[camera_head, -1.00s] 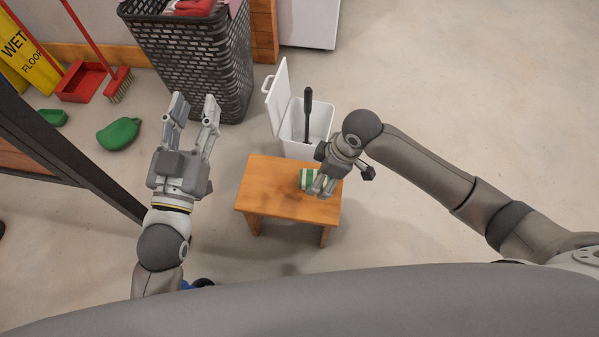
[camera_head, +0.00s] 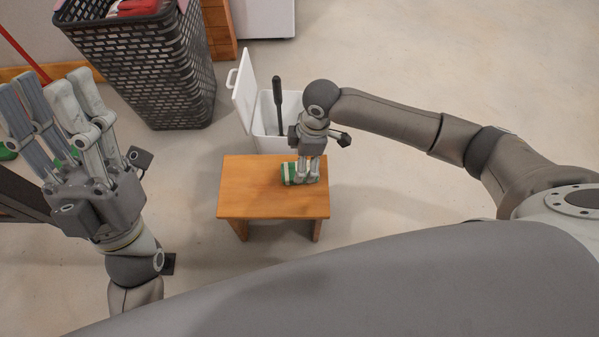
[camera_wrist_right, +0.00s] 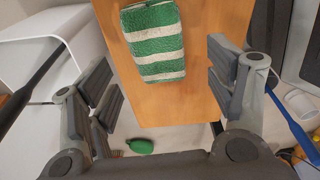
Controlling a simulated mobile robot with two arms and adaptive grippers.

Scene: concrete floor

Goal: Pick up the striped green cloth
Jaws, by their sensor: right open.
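The striped green cloth (camera_head: 289,173), green and white and folded, lies on the small wooden stool (camera_head: 250,197). In the right wrist view the cloth (camera_wrist_right: 155,42) lies on the stool top (camera_wrist_right: 185,100), at the upper middle. My right gripper (camera_head: 307,180) is at the cloth's right side and partly hides it. In the right wrist view its fingers (camera_wrist_right: 167,85) are wide apart, with the cloth ahead between and beyond them, not gripped. My left gripper (camera_head: 58,95) is raised at the left, fingers apart and empty, away from the stool.
A white bin (camera_head: 270,117) with its lid up and a black handle (camera_head: 278,92) stands just behind the stool. A dark laundry basket (camera_head: 150,70) is at the back left. The floor to the right is clear.

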